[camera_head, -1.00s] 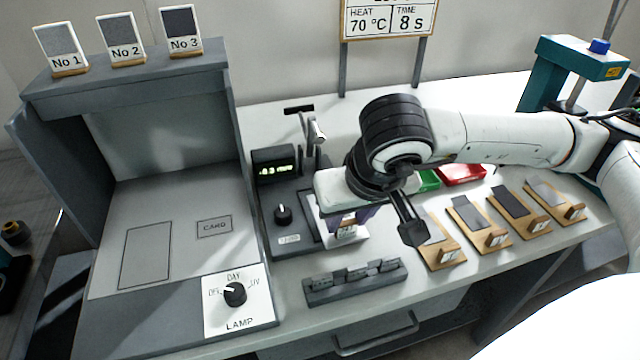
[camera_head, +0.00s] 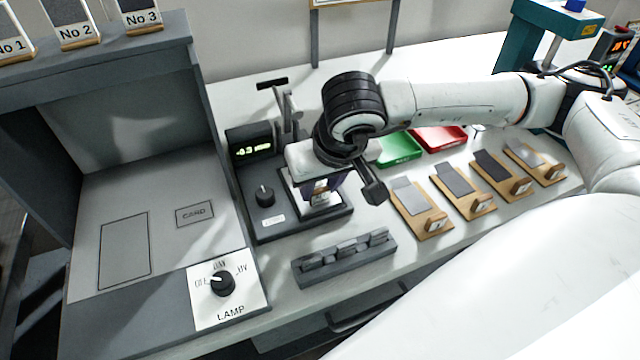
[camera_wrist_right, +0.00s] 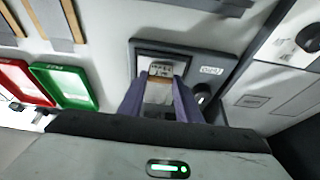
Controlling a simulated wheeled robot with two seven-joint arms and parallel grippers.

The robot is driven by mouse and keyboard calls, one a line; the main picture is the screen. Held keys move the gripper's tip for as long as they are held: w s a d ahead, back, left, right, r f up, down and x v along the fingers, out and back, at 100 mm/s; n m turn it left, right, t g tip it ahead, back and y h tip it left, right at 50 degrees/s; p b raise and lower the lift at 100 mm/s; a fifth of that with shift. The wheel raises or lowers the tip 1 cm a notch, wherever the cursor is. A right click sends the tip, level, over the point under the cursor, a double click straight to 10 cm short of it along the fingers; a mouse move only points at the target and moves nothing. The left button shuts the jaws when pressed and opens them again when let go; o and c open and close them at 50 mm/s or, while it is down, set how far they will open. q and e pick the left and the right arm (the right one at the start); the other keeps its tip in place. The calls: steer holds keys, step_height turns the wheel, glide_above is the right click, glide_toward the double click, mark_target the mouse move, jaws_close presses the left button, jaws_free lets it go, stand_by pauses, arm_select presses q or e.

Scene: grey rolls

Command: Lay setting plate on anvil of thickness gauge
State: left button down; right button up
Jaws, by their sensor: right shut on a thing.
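The thickness gauge (camera_head: 262,222) is a dark unit with a knob, a lever at its back and a lit display (camera_head: 252,149). My right gripper (camera_head: 320,190) is over the gauge's right side, its purple fingers pointing down. In the right wrist view the gripper (camera_wrist_right: 162,80) is shut on a small pale piece with a brown edge, seemingly the setting plate (camera_wrist_right: 159,92). It is over the gauge's light square area (camera_wrist_right: 181,63). The anvil is largely hidden by the hand and plate, so I cannot tell whether the plate touches it. My left gripper is out of view.
A grey slotted rack (camera_head: 345,260) lies in front of the gauge. Several wooden sample boards (camera_head: 423,222) stand to the right, with green (camera_head: 400,149) and red (camera_head: 440,137) trays behind. A grey lamp booth (camera_head: 130,160) stands at left.

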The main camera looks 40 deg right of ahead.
steer(key=o, duration=1.2)
steer(key=shift+f, duration=0.1)
steer(key=shift+r+p, duration=0.3)
steer(key=shift+r, duration=0.15)
steer(key=v, duration=1.1)
steer(key=shift+s+r, duration=0.2)
